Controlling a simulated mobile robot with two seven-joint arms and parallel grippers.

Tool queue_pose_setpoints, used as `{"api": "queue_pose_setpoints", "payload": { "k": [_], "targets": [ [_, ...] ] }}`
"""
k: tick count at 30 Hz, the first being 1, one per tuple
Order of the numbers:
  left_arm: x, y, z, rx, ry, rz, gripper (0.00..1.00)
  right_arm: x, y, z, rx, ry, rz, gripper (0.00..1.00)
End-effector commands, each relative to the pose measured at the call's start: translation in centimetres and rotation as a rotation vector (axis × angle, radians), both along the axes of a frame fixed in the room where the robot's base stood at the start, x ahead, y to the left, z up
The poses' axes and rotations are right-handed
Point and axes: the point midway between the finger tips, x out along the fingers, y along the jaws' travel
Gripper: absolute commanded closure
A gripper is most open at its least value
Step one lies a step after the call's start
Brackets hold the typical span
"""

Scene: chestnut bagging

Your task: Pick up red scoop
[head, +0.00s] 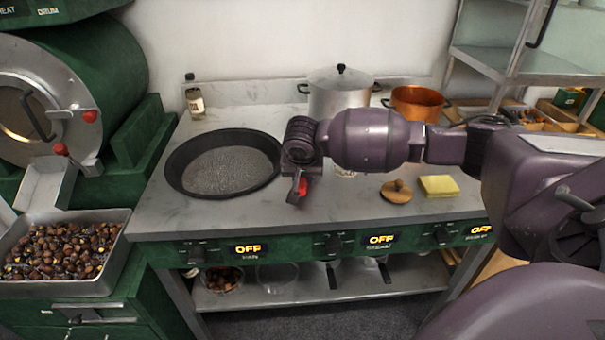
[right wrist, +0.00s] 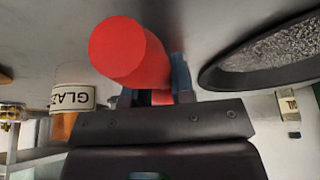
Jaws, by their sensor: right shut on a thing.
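The red scoop (head: 303,187) shows only as a small red patch at my right gripper (head: 298,185) in the head view. In the right wrist view its round red handle (right wrist: 120,50) is large, with the end facing the camera. My right gripper (right wrist: 155,92) is shut on this handle, between its two dark fingers. The rest of the scoop is hidden behind the handle and gripper. The gripper is over the steel counter, just right of the black pan. I cannot tell whether the scoop touches the counter. My left gripper is in neither view.
The black pan (head: 177,175) is on the counter (head: 240,218). A lidded steel pot (head: 335,100) and copper pot (head: 418,106) stand behind. A wooden disc (head: 397,195) and yellow sponge (head: 438,186) lie right. A white GLAZ-labelled cup (right wrist: 73,97) is close to the gripper. Chestnuts fill a tray (head: 65,288).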

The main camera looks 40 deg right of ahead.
Motion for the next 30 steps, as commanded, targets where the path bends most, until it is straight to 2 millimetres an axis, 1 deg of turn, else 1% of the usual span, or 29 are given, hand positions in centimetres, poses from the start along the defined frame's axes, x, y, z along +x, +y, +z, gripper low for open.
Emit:
{"api": "queue_pose_setpoints", "payload": {
  "k": [5, 8, 15, 21, 27, 30],
  "targets": [
    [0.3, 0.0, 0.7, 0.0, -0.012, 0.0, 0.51, 0.1, 0.0, 2.2, 0.001, -0.007, 0.0, 1.0],
    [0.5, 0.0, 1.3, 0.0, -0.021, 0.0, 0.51, 0.1, 0.0, 4.3, 0.001, -0.009, 0.0, 1.0],
    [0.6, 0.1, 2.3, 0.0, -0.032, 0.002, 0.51, 0.1, 0.0, 10.6, 0.001, -0.011, 0.001, 1.0],
    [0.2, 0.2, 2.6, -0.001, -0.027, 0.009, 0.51, 0.0, 0.0, 15.3, 0.0, -0.008, 0.001, 1.0],
    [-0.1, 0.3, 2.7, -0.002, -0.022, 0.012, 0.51, 0.1, 0.0, 18.4, 0.001, -0.006, 0.0, 1.0],
    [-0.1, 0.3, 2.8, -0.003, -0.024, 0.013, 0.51, 0.0, 0.0, 19.3, 0.002, -0.004, -0.001, 1.0]
  ]
}}
